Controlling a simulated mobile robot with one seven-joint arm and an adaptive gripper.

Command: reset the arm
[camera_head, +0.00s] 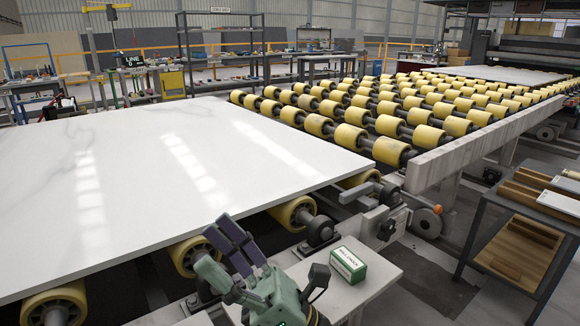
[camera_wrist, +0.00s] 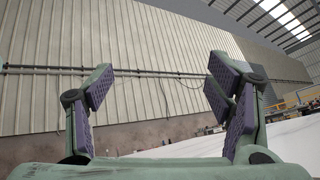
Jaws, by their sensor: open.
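My gripper (camera_head: 236,247) shows at the bottom of the head view, with green links and purple pads, over the near edge of the stone slab. In the wrist view my gripper (camera_wrist: 158,95) has its two fingers wide apart with nothing between them. It is open and empty. The wrist view looks past the fingers at a ribbed wall and the roof. The large white stone slab (camera_head: 150,160) lies flat on the roller conveyor, and its surface also shows at the lower right of the wrist view (camera_wrist: 285,138).
A small green and white box (camera_head: 348,265) stands on a pale ledge (camera_head: 375,285) just right of my gripper. Bare yellow rollers (camera_head: 350,137) run off behind the slab. A dark-framed cart (camera_head: 520,235) with wooden trays stands at the right. Shelves (camera_head: 222,45) and benches stand at the back.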

